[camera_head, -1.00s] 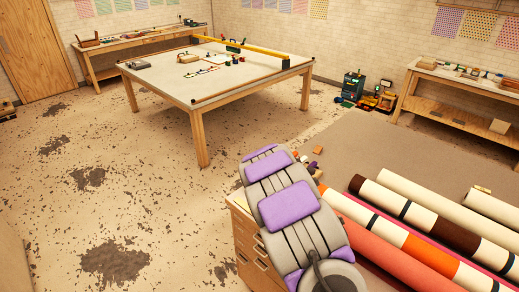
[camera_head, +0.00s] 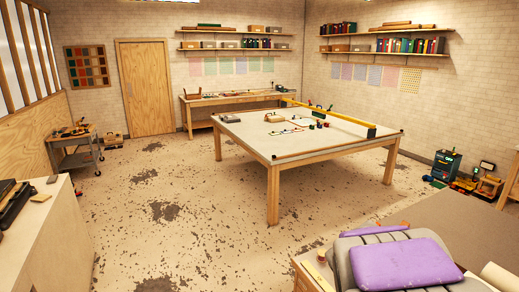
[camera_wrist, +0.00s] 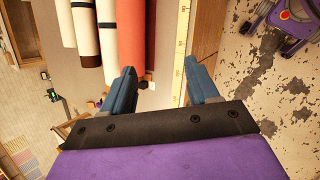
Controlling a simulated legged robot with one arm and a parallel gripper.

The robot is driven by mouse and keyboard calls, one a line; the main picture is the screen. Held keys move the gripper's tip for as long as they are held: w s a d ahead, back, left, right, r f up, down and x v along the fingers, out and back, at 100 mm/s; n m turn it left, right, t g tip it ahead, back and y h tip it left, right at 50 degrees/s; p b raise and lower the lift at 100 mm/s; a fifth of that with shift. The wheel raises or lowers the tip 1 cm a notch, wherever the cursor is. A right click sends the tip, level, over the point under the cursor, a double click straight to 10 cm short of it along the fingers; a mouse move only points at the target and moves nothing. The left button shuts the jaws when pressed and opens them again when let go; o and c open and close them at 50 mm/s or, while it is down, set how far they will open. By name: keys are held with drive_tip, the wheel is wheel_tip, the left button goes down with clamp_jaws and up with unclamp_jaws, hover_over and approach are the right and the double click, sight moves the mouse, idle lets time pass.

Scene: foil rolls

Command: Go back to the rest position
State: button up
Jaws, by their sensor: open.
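My gripper (camera_wrist: 160,68) shows in the wrist view, with its two blue fingers apart and nothing between them. Foil rolls lie beyond the fingers at the upper left of that view: a cream roll with a dark band (camera_wrist: 86,28), another cream roll (camera_wrist: 107,30) and a coral roll (camera_wrist: 131,32). The gripper is apart from them as far as I can see. The gripper itself does not show there. The end of a cream roll (camera_head: 500,279) peeks out beside the arm.
A big worktable (camera_head: 300,138) stands mid-room, with open speckled floor (camera_head: 165,215) before it. A white-topped counter (camera_head: 45,235) is at left, a tool cart (camera_head: 76,150) beyond it. Dark green equipment (camera_head: 446,166) stands at right. A yellow ruler strip (camera_wrist: 182,40) runs beside the rolls.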

drive_tip(key=s+a+f+m+y+b, duration=0.2)
drive_tip(key=s+a+m+y, duration=0.1)
drive_tip(key=s+a, duration=0.6)
drive_tip(key=s+a+f+m+g+y+b, duration=0.1)
drive_tip(key=s+a+f+m+y+b, duration=0.2)
drive_tip(key=s+a, duration=0.6)
drive_tip(key=a+y, duration=0.1)
drive_tip(key=a, duration=0.1)
drive_tip(key=shift+s+a+f+b, duration=0.25)
drive_tip(key=shift+a+b, duration=0.05)
